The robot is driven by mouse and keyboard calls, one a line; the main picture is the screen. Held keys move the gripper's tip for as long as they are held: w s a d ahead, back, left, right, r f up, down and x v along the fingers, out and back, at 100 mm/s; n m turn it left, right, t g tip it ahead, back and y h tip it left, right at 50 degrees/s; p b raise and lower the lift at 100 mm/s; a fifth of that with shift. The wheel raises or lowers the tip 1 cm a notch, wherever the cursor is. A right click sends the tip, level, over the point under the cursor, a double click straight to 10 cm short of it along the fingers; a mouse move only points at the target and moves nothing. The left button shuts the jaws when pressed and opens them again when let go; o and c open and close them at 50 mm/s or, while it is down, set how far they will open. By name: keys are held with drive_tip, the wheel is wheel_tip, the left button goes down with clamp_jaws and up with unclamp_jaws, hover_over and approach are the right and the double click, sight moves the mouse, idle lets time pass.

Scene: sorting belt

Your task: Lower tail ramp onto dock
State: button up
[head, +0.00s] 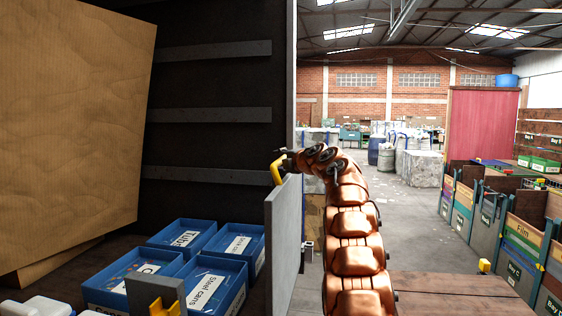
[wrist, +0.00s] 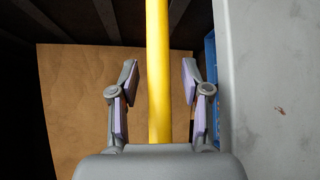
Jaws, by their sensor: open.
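The tail ramp (head: 284,245) is a grey panel standing upright at the open edge of the truck body. A yellow handle (head: 277,173) sits at its top edge. My gripper (head: 286,160) is at this handle, its fingers small and partly hidden in the head view. In the wrist view my gripper (wrist: 159,75) is open, with the yellow handle (wrist: 158,40) running between its two fingers. Gaps show on both sides of the handle. The grey panel (wrist: 272,90) fills the right side there. A brown planked surface (head: 450,292) lies at lower right; I cannot tell whether it is the dock.
Inside the truck are blue labelled bins (head: 219,285) and a large cardboard sheet (head: 75,120). Tall labelled bins (head: 520,240) line the right side. A small yellow block (head: 484,265) is near the planks. Grey floor (head: 415,235) is open beyond my arm.

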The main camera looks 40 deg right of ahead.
clamp_jaws()
idle(0.3)
idle(0.3)
